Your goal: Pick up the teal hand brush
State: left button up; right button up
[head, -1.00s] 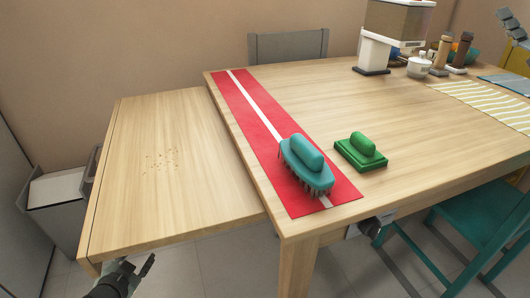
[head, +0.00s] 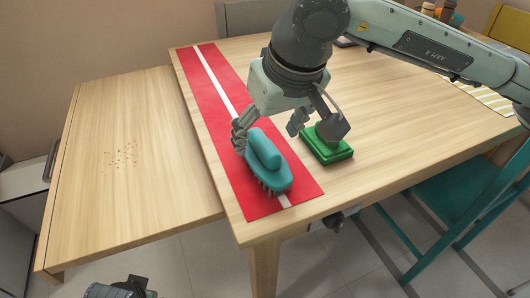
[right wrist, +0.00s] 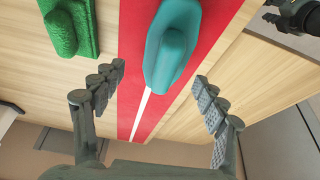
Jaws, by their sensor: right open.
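The teal hand brush (head: 267,164) lies bristles down on the red runner (head: 219,118) near the table's front edge. My right gripper (head: 268,130) is open above and just behind the brush, with its fingers pointing down. In the right wrist view the brush (right wrist: 172,45) shows ahead between the two spread fingers of the right gripper (right wrist: 158,90), with nothing held. My left gripper (head: 120,288) shows only in part at the bottom edge of the head view, and its jaws cannot be made out.
A green brush-like block (head: 326,146) stands close right of the runner, beside a finger of my right gripper; it also shows in the right wrist view (right wrist: 68,25). Crumbs (head: 122,156) lie on the lower side leaf (head: 150,195). A teal chair (head: 430,200) stands at the right.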

aim_at(262, 139)
jog(key=x, duration=0.4)
jog(key=p+x, duration=0.1)
jog(key=x, duration=0.1)
jog(key=shift+s+a, duration=0.15)
jog(key=shift+s, duration=0.1)
jog(key=c, duration=1.3)
pick_arm(q)
jog(key=shift+x, duration=1.05)
jog(key=shift+s+d, duration=0.15)
jog(key=shift+s, duration=0.05)
pick_arm(e)
jog(key=shift+r, duration=0.1)
jog(key=shift+r, duration=0.5)
notch_tip(262, 139, up, 3)
jog(key=shift+w+f+b, duration=0.1)
jog(key=shift+b, duration=0.3)
pick_arm(q)
jog(key=r, duration=0.2)
jog(key=r+b, duration=0.1)
jog(key=r, duration=0.1)
jog(key=shift+s+a, duration=0.2)
jog(key=shift+s, duration=0.15)
pick_arm(e)
jog(key=a+r, duration=0.7)
jog(key=a, duration=0.4)
jog(key=shift+a, duration=0.4)
